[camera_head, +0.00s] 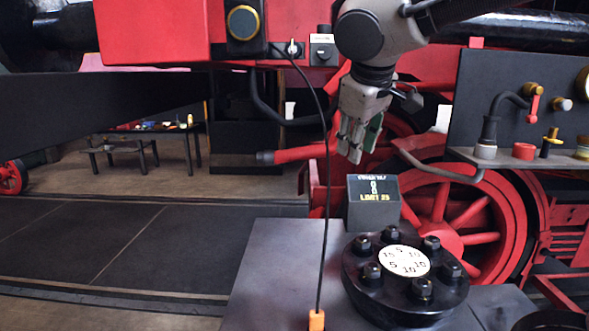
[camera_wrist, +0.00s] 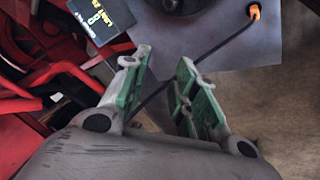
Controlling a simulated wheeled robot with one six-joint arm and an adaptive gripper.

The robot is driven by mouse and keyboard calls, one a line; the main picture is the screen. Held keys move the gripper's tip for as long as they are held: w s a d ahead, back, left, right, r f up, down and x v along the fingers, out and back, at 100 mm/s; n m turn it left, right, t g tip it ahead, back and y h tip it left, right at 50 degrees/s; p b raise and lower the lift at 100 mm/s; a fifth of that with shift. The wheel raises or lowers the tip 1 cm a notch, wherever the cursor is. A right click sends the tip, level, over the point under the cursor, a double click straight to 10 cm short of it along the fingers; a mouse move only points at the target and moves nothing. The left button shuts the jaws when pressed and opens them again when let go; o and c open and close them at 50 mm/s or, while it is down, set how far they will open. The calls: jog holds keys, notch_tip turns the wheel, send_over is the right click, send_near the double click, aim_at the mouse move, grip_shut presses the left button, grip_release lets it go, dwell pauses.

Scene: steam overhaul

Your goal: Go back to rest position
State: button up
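My gripper (camera_head: 357,146) hangs pointing down above the grey table (camera_head: 262,262), near the display box, in the head view. In the wrist view my gripper (camera_wrist: 160,90) has its two green-lined fingers spread apart with nothing between them. A black cable (camera_head: 323,190) passes behind the fingers in the wrist view, apart from them as far as I can tell. It runs from a socket on the red beam down to an orange plug end (camera_head: 316,320) at the table.
A dark display box (camera_head: 372,203) with lit text stands on the table below my gripper. A black round flange (camera_head: 405,290) with several bolts and a white dial plate (camera_head: 404,261) sits in front. A panel with valves (camera_head: 520,110) is at right. Open floor lies left.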

jog(key=s+d+f+m, duration=0.3)
jog(key=s+d, duration=0.1)
jog(key=d, duration=0.4)
jog(key=s+d+f+m+g, duration=0.1)
jog(key=s+d+f, duration=0.3)
jog(key=d, duration=0.4)
jog(key=s+d+f+m, duration=0.4)
jog(key=s+d, duration=0.2)
jog(key=d, duration=0.2)
jog(key=shift+s+d+m+g, duration=0.2)
jog(key=shift+d+m+g, duration=0.1)
jog(key=shift+d, duration=0.05)
